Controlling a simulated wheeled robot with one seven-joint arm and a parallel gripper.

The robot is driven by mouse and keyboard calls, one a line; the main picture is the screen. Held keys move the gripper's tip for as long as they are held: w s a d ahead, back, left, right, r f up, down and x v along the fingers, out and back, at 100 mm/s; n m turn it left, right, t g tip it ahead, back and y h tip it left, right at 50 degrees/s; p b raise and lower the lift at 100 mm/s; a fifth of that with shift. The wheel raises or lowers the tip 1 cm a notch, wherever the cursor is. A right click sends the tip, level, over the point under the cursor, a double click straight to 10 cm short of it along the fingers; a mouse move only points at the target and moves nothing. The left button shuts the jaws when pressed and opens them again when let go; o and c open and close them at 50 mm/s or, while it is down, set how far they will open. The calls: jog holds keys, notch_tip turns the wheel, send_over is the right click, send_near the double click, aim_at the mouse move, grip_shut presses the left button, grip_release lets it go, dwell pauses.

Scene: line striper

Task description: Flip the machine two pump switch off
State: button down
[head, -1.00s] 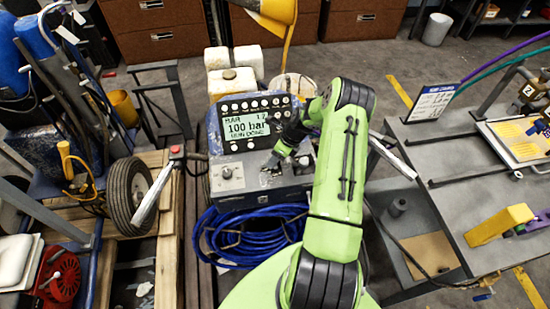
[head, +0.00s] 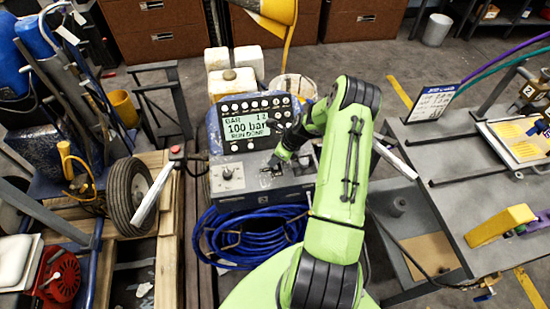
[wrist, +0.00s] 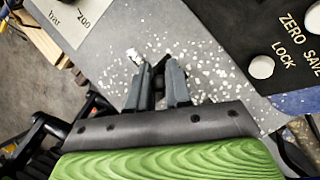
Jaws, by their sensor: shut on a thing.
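The pump machine (head: 240,200) is a speckled grey box with a black display panel (head: 228,112) reading "100 bar" and "RUN DONE". Its top has a knob (head: 227,174) on a pale plate at left and a small dark switch area at right. My gripper (head: 273,164) is down at that switch area. In the wrist view my gripper (wrist: 158,72) has its two grey fingers close together over the speckled top, shut on a small dark piece between them, which looks like the switch lever. The fingers mostly hide the switch, so its position cannot be read.
A coiled blue hose (head: 250,238) hangs in front of the box. A wheel (head: 130,192) and a wooden pallet stand at left. A grey bench (head: 455,200) with a yellow block (head: 500,226) is at right. White jugs (head: 236,84) stand behind the panel.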

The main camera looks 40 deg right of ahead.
aim_at(277, 173)
jog(key=shift+s+a+f+t+h+b, duration=0.15)
jog(key=shift+s+t+h+b, duration=0.4)
jog(key=shift+t, duration=0.45)
jog(key=t+b, duration=0.1)
jog(key=n+t+b, duration=0.1)
jog(key=b, duration=0.1)
jog(key=shift+s+a+f+h, duration=0.15)
jog(key=shift+s+a+h, duration=0.1)
jog(key=shift+s, duration=0.1)
jog(key=t+b, duration=0.1)
jog(key=b, duration=0.2)
jog(key=t+h+b, duration=0.1)
jog(key=b, duration=0.1)
jog(key=shift+s+a+f+n+t+b, duration=0.1)
jog(key=shift+s+f+n+t+b, duration=0.05)
jog(key=shift+s+n+t+b, duration=0.2)
jog(key=b, duration=0.1)
jog(key=t+b, duration=0.1)
jog(key=shift+s+a+b, duration=0.1)
jog(key=shift+s+b, duration=0.15)
jog(key=shift+b, duration=0.15)
jog(key=c, duration=1.1)
grip_release()
jog(key=shift+r, duration=0.2)
jog(key=shift+s+r, duration=0.1)
